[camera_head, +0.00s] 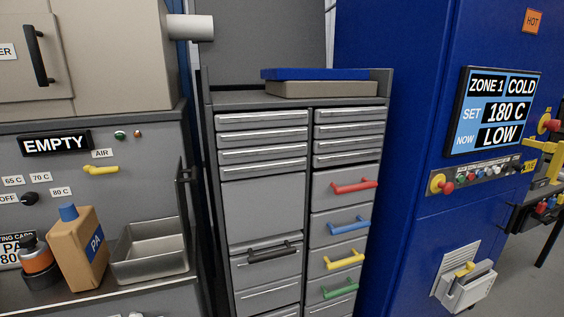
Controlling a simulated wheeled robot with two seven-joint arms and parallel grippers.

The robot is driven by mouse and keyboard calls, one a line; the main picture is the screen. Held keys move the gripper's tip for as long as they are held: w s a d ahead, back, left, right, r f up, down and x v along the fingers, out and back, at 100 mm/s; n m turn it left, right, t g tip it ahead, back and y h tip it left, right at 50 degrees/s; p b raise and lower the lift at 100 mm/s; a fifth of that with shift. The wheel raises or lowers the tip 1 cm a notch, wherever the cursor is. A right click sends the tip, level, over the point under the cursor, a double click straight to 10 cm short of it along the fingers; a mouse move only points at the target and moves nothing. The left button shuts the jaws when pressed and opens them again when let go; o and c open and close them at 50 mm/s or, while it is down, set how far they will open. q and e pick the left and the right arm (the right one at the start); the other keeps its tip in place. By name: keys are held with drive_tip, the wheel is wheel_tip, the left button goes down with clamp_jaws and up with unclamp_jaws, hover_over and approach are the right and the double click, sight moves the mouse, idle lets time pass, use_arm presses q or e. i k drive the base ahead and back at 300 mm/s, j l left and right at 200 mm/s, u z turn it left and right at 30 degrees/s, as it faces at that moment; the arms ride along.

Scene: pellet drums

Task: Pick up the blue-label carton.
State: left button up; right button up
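The blue-label carton (80,262) stands upright at the lower left. It is a tan carton with a blue cap and a blue label reading "PA" on its right face. It stands on the grey ledge of the machine marked "EMPTY", between an orange and black container (37,258) on its left and an open metal tray (152,268) close on its right. Neither gripper can be made out in this view.
A card reading "PA 80" (12,247) is partly hidden behind the orange container. A yellow lever (100,170) is above the tray. A drawer cabinet (262,207) with coloured handles stands in the middle, and a blue machine (420,240) is at the right.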

sight(76, 242)
drive_tip(key=l+u, duration=0.25)
drive_tip(key=u, duration=0.15)
drive_tip(key=i+l+u, duration=0.1)
drive_tip(key=l+u, duration=0.5)
drive_tip(key=u, duration=0.15)
